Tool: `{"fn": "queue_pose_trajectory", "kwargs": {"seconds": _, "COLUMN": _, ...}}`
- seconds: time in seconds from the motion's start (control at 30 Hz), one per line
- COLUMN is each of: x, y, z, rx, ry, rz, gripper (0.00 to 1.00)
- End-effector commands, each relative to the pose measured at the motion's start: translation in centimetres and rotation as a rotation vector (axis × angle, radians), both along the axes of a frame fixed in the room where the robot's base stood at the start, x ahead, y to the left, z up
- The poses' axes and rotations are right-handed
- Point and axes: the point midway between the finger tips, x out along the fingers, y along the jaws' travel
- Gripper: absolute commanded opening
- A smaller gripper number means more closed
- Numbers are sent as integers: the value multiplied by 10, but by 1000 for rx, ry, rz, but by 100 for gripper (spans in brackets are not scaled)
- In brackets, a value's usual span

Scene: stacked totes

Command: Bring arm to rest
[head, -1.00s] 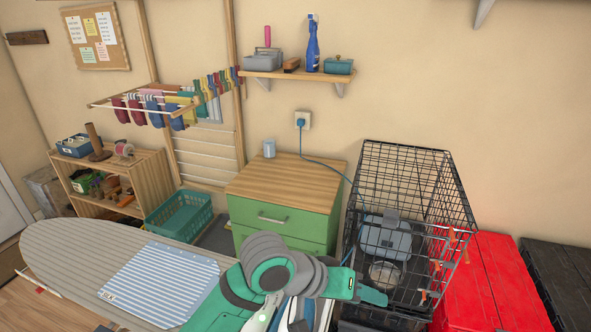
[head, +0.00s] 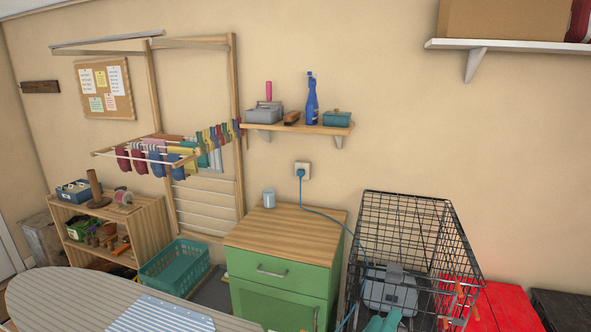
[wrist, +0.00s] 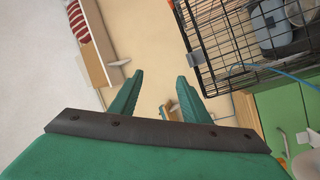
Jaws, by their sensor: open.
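My gripper (wrist: 161,98) shows in the wrist view with its two green fingers apart and nothing between them. The black wire crate (wrist: 225,50) is just beyond the right finger in that view, and I cannot tell the exact gap. In the head view only a green tip of my gripper (head: 383,323) shows at the bottom edge, in front of the wire crate (head: 413,232). The rest of my arm is out of the head view.
A green cabinet (head: 283,290) with a wooden top stands left of the crate. An ironing board (head: 70,297) is at the lower left, a teal basket (head: 172,265) behind it. A red lid (head: 503,305) lies right of the crate. A wall shelf (head: 297,128) hangs above the cabinet.

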Motion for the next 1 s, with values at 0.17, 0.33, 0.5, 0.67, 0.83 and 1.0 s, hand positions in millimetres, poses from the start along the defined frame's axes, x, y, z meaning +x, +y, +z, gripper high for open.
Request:
{"fn": "queue_pose_trajectory", "kwargs": {"seconds": 0.17, "x": -12, "y": 20, "z": -42, "rx": -31, "ry": 30, "rz": 157, "gripper": 43}}
{"fn": "queue_pose_trajectory", "kwargs": {"seconds": 0.33, "x": -33, "y": 43, "z": -87, "rx": -7, "ry": 64, "rz": 305, "gripper": 43}}
{"fn": "queue_pose_trajectory", "kwargs": {"seconds": 0.5, "x": -67, "y": 62, "z": -133, "rx": 65, "ry": 101, "rz": 432, "gripper": 43}}
{"fn": "queue_pose_trajectory", "kwargs": {"seconds": 0.67, "x": -108, "y": 82, "z": -172, "rx": 173, "ry": 132, "rz": 533, "gripper": 43}}
{"fn": "queue_pose_trajectory", "kwargs": {"seconds": 0.83, "x": -159, "y": 104, "z": -207, "rx": 327, "ry": 153, "rz": 612, "gripper": 43}}
{"fn": "queue_pose_trajectory", "kwargs": {"seconds": 1.0, "x": -214, "y": 127, "z": -230, "rx": 508, "ry": 153, "rz": 659, "gripper": 43}}
